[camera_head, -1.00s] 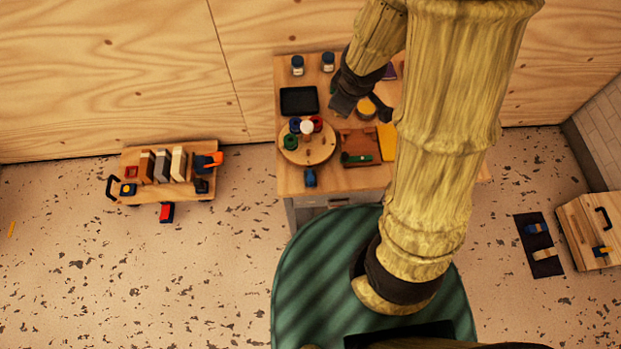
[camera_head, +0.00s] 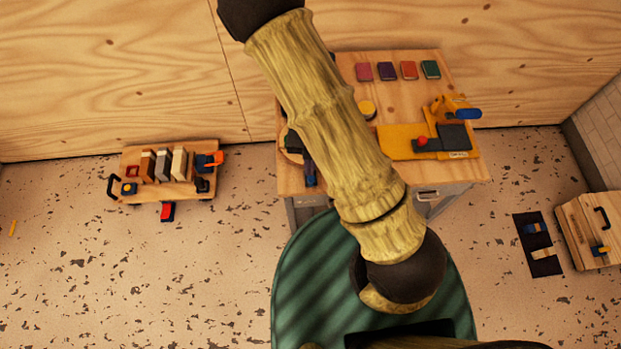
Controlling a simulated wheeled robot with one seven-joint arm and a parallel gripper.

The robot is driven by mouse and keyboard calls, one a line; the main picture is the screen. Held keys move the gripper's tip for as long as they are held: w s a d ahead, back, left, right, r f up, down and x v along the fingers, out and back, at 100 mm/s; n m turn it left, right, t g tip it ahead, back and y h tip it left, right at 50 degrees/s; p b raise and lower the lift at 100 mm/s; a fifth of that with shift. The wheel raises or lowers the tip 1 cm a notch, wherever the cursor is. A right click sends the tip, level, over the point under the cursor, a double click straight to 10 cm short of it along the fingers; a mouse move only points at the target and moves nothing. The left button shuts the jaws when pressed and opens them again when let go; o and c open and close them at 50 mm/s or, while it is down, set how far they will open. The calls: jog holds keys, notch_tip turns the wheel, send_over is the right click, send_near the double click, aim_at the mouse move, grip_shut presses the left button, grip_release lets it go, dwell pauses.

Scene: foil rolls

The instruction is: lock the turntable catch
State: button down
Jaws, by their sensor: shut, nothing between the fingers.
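The round wooden turntable (camera_head: 285,155) is on the left part of the workbench, mostly hidden behind my arm. Only its left edge and a dark green item on it show. A small blue piece (camera_head: 310,180), possibly the catch, is at the bench's front edge by the turntable. I cannot tell its position, locked or unlocked. My arm crosses in front of the turntable, its elbow at the top edge of the picture. A dark narrow shape just above the blue piece may be part of my gripper. The jaws cannot be made out.
The bench's right side holds several coloured books (camera_head: 387,71), a yellow mat (camera_head: 397,146) with a dark pad, and a yellow tool with a blue handle (camera_head: 467,113). A low cart (camera_head: 150,190) stands on the floor at left. A wooden box (camera_head: 590,232) is at right.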

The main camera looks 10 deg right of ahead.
jog(key=shift+s, duration=0.1)
send_over(310, 185)
jog(key=s, duration=0.1)
jog(key=shift+f, duration=4.95)
